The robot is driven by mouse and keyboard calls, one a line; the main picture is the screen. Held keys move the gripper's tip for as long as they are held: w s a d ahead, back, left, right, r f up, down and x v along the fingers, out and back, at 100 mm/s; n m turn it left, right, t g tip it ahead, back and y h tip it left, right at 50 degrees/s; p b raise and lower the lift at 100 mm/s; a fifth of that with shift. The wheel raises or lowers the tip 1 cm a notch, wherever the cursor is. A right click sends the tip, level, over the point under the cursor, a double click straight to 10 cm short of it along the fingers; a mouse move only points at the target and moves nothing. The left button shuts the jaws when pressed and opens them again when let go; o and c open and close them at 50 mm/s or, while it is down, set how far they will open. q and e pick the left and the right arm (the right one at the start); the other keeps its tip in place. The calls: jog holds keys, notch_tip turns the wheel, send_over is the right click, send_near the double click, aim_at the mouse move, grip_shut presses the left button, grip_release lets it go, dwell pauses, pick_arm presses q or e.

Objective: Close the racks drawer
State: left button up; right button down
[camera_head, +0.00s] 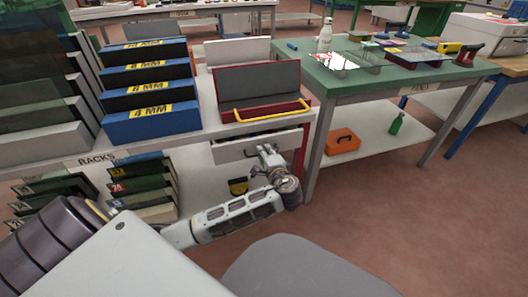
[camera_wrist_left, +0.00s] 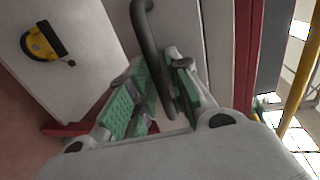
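The racks drawer (camera_head: 232,153) is white and sits under the top of the racks bench (camera_head: 200,143). It stands partly out, with a dark gap along its upper edge. My left gripper (camera_head: 268,158) is at the drawer's front. In the left wrist view, the drawer's dark curved handle (camera_wrist_left: 150,45) passes between the green-padded fingers of my left gripper (camera_wrist_left: 165,88), which look closed on it. The fingers hide part of the handle. My right gripper is not in view.
Blue 4 MM racks (camera_head: 150,122) and a red rack with a yellow bar (camera_head: 258,90) stand on the bench. A yellow-black item (camera_head: 238,186) is below the drawer. A green table (camera_head: 400,80) stands to the right. The floor at lower right (camera_head: 420,220) is clear.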

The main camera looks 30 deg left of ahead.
aim_at(262, 145)
pick_arm(q)
jog(key=shift+c, duration=0.2)
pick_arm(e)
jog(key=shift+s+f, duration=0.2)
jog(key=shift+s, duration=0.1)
pick_arm(q)
grip_shut()
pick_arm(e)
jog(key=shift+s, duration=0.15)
pick_arm(q)
jog(key=shift+w+a+r+p, duration=0.15)
jog(key=shift+w+a+p, duration=0.7)
jog(key=shift+w+a, duration=0.7)
jog(key=shift+s+a, duration=0.1)
jog(key=shift+s, duration=0.05)
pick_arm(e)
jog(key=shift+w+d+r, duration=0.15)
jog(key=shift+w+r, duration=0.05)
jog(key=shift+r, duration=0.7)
